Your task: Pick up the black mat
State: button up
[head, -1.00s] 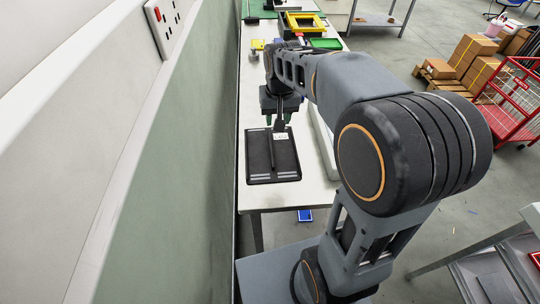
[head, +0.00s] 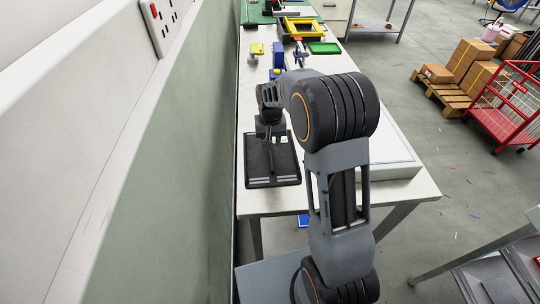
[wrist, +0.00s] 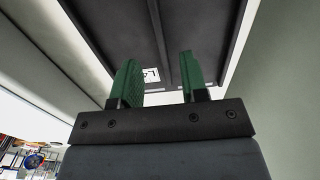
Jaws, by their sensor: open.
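The black mat (head: 286,162) lies flat on the near left part of the white table. It is dark and rectangular, with a raised rib along its middle and light strips at its near edge. In the wrist view the mat (wrist: 212,28) fills the upper middle, with its rib and a white label between and behind the fingers. My gripper (wrist: 160,62) has two green fingers, spread apart with nothing clamped between them. In the head view my gripper (head: 270,139) is at the mat's far part, partly hidden by my arm. I cannot tell whether the fingers touch the mat.
A white flat panel (head: 396,160) lies on the table to the right of the mat. The green-grey wall (head: 195,130) runs close along the table's left side. Farther back are a yellow bin (head: 300,26), a green tray (head: 324,48) and blue parts (head: 278,53).

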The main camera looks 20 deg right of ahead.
aim_at(270, 154)
jog(key=shift+f+p, duration=0.5)
jog(key=shift+f, duration=2.15)
grip_shut()
jog(key=shift+r, duration=0.1)
